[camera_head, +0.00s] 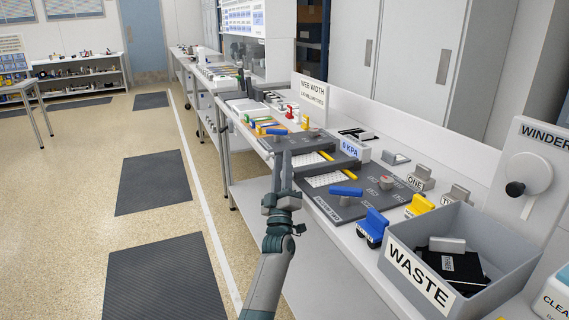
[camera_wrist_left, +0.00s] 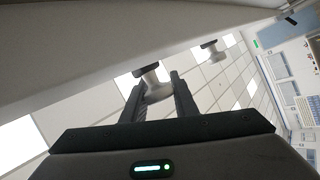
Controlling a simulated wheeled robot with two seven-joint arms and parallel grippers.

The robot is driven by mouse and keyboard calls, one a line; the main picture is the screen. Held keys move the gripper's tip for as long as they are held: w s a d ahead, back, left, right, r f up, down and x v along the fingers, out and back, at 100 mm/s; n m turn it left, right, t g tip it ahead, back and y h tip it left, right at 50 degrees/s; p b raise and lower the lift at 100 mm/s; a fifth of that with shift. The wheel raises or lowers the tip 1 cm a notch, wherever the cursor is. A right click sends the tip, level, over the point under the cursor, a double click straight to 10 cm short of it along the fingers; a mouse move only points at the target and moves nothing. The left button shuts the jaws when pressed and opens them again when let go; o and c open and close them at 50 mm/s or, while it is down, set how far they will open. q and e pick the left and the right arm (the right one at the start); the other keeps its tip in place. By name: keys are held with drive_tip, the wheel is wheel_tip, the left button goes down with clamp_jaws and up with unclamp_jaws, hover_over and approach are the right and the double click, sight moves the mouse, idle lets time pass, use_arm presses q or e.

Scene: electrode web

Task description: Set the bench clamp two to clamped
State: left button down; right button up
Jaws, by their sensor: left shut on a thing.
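My left gripper (camera_head: 283,156) is at the front edge of the bench, its two fingers pointing away. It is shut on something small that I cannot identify. In the wrist view, the fingers (camera_wrist_left: 159,88) stand apart with a pale rounded shape between them. A blue lever (camera_head: 277,131) lies just beyond the fingertips in the head view. Another blue lever (camera_head: 345,191) lies on a dark plate (camera_head: 360,208) to the right. My right gripper is not in view.
A grey waste bin (camera_head: 421,280) stands at the near right of the bench. A pressure display (camera_head: 349,148) stands at the back. The floor left is open.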

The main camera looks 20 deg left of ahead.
use_arm(q)
drive_tip(key=shift+s+a+f, duration=0.1)
drive_tip(key=shift+a+f, duration=0.3)
drive_tip(key=shift+f, duration=0.05)
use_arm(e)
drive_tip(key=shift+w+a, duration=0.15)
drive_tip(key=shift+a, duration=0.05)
use_arm(q)
drive_tip(key=c, duration=1.7)
unclamp_jaws()
drive_tip(key=shift+o, duration=1.3)
drive_tip(key=shift+s+a, duration=0.15)
drive_tip(key=shift+a, duration=0.1)
drive_tip(key=b+v, duration=0.1)
drive_tip(key=v, duration=1.6)
drive_tip(key=shift+s+d, duration=0.2)
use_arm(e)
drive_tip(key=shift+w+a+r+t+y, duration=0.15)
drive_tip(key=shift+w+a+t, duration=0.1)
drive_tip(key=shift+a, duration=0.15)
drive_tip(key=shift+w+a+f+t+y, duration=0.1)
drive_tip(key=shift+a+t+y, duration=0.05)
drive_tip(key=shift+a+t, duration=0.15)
